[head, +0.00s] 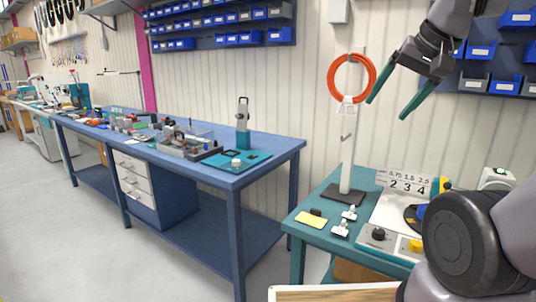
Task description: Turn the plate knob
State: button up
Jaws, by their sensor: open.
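A pale plate or box (390,212) lies on the small teal table at the right. Near its front edge are a dark round knob (378,234) and a yellow block with a round knob-like part (416,246). I cannot tell for sure which one is the plate knob. A sign with numbers (403,184) stands behind them. My gripper (388,108) is open and empty, its two green fingers pointing down and left. It is in the air well above the plate, just right of the orange cable ring. My arm hides the right part of the plate.
An orange cable ring (332,82) hangs on an upright post with a dark base (343,196). Small clamps (340,230) and a yellow pad (311,220) lie on the teal table (307,235). A long blue workbench (270,145) stands left, with open floor in front.

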aim_at(415, 246)
jog(key=z, duration=0.85)
